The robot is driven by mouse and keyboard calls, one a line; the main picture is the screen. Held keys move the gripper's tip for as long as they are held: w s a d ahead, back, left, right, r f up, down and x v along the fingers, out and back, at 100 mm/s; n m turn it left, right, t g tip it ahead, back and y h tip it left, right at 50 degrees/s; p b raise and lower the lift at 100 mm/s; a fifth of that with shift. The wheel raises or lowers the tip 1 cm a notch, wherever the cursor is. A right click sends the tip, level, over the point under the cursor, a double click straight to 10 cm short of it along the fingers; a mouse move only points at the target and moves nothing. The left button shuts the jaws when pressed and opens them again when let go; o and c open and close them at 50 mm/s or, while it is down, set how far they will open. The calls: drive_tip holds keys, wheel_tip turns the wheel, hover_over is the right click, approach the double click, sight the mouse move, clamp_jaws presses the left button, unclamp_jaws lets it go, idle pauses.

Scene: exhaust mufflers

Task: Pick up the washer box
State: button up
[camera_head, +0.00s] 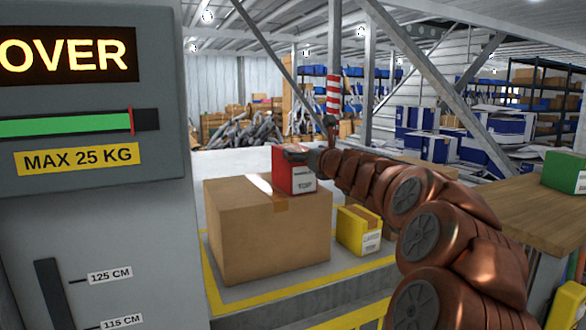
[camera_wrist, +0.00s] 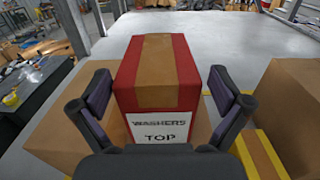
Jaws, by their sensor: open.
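The washer box (camera_head: 290,170) is red with a tan tape strip and a white label. It stands upright on top of a large cardboard box (camera_head: 262,240). In the wrist view the washer box (camera_wrist: 158,70) is straight ahead, with its label reading WASHERS and TOP facing me. My gripper (camera_wrist: 160,85) is open, with one dark finger on each side of the washer box's near end. I cannot tell whether either finger touches it. In the head view my gripper (camera_head: 303,155) is at the upper part of the washer box, partly hiding it.
A yellow box (camera_head: 359,230) stands on the floor platform right of the large cardboard box. A grey post with a sign reading OVER (camera_head: 85,120) fills the left. A green box (camera_head: 565,172) sits on a wooden table (camera_head: 500,205) at the right. Yellow lines edge the platform.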

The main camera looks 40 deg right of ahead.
sight(297, 149)
drive_tip(key=shift+x, duration=1.95)
drive_tip(key=shift+a, duration=0.15)
drive_tip(key=shift+f, duration=0.1)
drive_tip(key=c, duration=1.5)
drive_tip(key=shift+c, duration=0.3)
drive_tip(key=shift+p, duration=0.3)
